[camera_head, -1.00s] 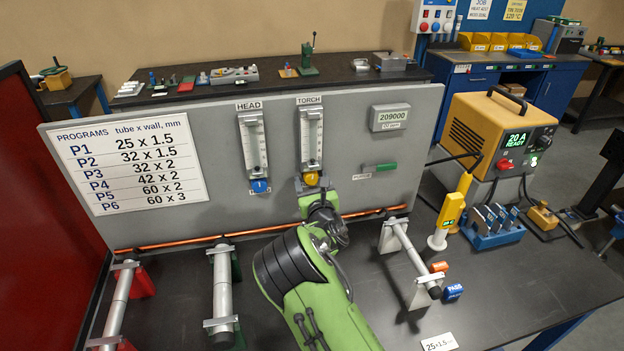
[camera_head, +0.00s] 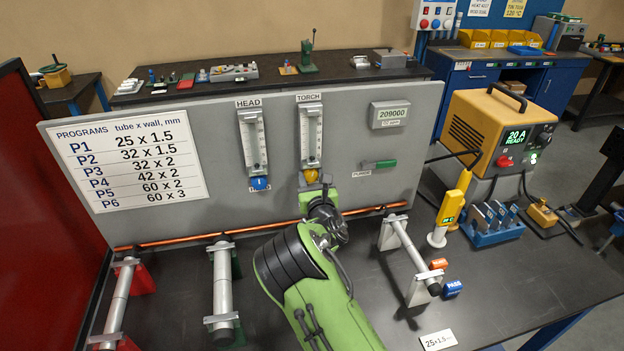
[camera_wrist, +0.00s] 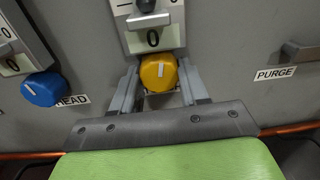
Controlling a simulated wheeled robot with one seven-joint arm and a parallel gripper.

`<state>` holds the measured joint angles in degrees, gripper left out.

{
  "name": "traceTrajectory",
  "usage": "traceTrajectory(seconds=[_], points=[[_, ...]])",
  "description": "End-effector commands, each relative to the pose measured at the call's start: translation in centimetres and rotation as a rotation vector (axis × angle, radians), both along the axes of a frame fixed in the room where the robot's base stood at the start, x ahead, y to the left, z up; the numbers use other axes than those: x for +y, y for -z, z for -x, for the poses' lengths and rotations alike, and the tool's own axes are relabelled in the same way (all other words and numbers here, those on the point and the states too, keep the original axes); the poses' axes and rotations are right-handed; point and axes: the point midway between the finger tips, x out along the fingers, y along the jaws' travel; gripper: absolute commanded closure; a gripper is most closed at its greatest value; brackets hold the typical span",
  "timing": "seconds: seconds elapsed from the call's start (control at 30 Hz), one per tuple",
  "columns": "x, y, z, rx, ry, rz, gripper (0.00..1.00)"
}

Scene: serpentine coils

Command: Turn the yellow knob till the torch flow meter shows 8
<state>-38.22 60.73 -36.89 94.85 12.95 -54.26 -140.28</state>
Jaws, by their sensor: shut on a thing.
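The yellow knob (camera_wrist: 158,72) sits below the torch flow meter (camera_head: 309,135) on the grey panel. In the wrist view its white mark points about straight up. My gripper (camera_wrist: 158,86) is shut on the yellow knob, one finger on each side. In the head view the knob (camera_head: 311,176) shows just above my gripper (camera_head: 315,186). The lower end of the torch meter (camera_wrist: 152,25) shows in the wrist view, with a dark float close above the 0. The float's exact reading is too small to tell in the head view.
The blue knob (camera_wrist: 44,89) under the head flow meter (camera_head: 253,140) is close on the left. The green-handled purge lever (camera_head: 379,164) is on the right. A copper tube (camera_head: 270,225) runs along the panel's foot, with tube stands on the bench in front.

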Motion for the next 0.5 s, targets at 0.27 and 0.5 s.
traceTrajectory(seconds=[0.27,0.5], points=[[0.13,-0.08,0.02,0.037,-0.001,-0.184,0.86],[0.16,-0.11,0.03,0.067,-0.001,-0.334,0.86]])
